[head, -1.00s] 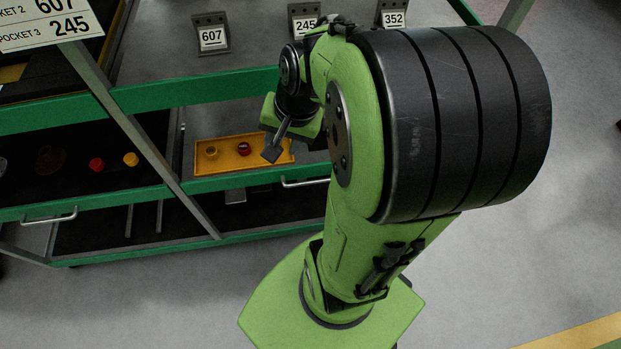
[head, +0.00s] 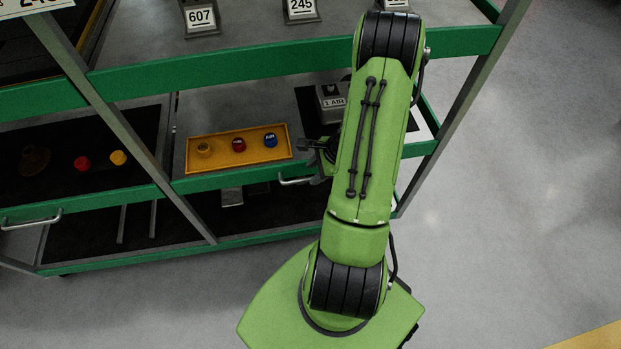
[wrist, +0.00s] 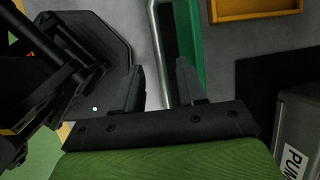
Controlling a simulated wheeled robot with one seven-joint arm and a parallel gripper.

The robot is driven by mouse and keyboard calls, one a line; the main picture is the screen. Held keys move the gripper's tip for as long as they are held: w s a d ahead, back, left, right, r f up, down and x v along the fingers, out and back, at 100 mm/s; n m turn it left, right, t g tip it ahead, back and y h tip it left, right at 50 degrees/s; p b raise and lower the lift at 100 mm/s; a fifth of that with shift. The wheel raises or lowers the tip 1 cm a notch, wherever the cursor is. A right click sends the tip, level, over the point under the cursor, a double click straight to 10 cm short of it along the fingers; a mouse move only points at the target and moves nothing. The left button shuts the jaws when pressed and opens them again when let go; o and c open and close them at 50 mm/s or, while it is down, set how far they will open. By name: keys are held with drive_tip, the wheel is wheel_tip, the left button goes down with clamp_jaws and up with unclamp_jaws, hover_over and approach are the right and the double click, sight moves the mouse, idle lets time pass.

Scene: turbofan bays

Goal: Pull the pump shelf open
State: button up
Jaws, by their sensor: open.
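The pump shelf (head: 184,187) is the middle level of the green-edged rack, with a silver bar handle (head: 296,181) on its front edge. A grey box lettered "PUM" (wrist: 297,125), its label cut off by the frame, stands on it in the wrist view. My gripper (wrist: 160,78) is open. In the wrist view the handle (wrist: 157,45) runs between the two fingers; I cannot tell how deep it sits or whether they touch. In the head view my arm hides most of the gripper and the handle's right end.
A yellow tray (head: 188,158) with several caps lies on the shelf. A neighbouring shelf to the left has its own handle (head: 31,220) and red and yellow caps. A slanted grey post (head: 120,115) stands between them. The floor in front is clear.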

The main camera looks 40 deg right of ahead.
sight(307, 179)
drive_tip(key=x, duration=0.3)
drive_tip(key=shift+w+a+f+b, duration=0.1)
drive_tip(key=shift+f+b, duration=0.2)
clamp_jaws()
